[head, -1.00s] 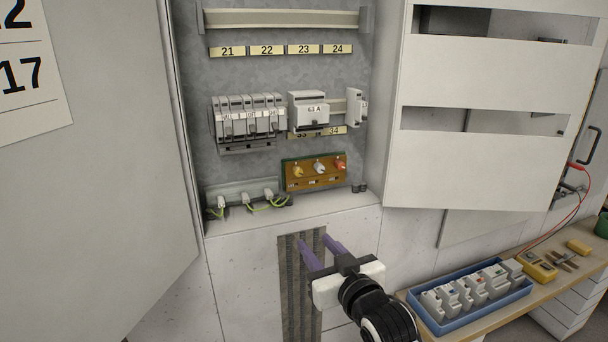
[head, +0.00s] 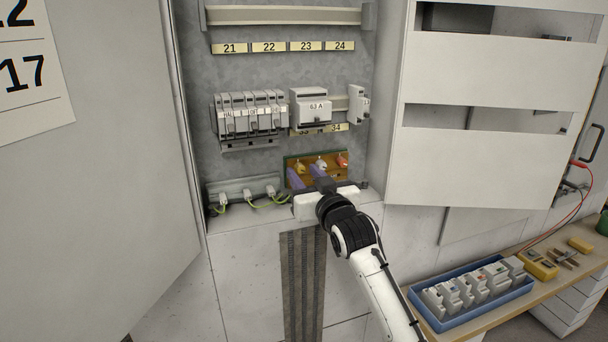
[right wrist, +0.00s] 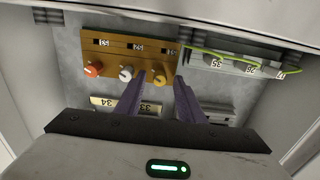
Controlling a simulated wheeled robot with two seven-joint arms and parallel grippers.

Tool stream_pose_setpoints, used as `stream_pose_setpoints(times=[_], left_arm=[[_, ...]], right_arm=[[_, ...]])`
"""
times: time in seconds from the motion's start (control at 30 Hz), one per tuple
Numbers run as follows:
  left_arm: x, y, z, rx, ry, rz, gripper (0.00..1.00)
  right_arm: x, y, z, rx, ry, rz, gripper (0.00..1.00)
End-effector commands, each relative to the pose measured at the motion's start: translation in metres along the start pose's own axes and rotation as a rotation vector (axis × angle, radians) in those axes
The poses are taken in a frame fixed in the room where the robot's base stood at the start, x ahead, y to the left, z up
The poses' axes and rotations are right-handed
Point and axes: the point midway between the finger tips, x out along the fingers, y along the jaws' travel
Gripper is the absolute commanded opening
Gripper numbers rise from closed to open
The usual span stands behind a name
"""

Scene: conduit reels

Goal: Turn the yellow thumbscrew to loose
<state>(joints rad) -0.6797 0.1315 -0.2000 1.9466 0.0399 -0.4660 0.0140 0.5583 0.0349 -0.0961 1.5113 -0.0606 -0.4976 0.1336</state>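The yellow thumbscrew (head: 299,167) is on an orange-brown panel (head: 330,176) low in the cabinet, beside a white thumbscrew (head: 321,163) and a red one (head: 342,160). My right gripper (head: 306,175) is open in front of the panel, its purple fingers pointing at it. In the right wrist view, which is turned over, the yellow thumbscrew (right wrist: 159,80) shows between the two fingertips, with one finger between it and the white thumbscrew (right wrist: 126,73). Contact cannot be told. The fingers hide part of the panel. My left gripper is not in view.
A ledge (head: 240,224) runs under the panel. White terminals (head: 248,194) with green-yellow wires sit to its left and a row of breakers (head: 250,118) above. Open doors (head: 110,200) flank the cabinet. A blue tray (head: 470,302) stands on the bench at right.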

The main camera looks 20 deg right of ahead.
Motion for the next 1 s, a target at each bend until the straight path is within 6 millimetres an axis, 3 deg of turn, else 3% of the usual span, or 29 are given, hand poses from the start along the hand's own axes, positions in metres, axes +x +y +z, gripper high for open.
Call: stream_pose_setpoints(times=[0.37,0.57,1.0], left_arm=[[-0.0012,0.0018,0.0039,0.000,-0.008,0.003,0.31],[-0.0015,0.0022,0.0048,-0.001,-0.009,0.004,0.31],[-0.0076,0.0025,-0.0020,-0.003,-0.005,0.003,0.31]], right_arm=[[0.0042,-0.0004,-0.0002,0.000,0.000,-0.001,0.34],[0.0040,-0.0004,-0.0001,0.000,0.000,-0.001,0.00],[0.0041,-0.0006,-0.0010,-0.079,-0.003,-0.001,0.00]])
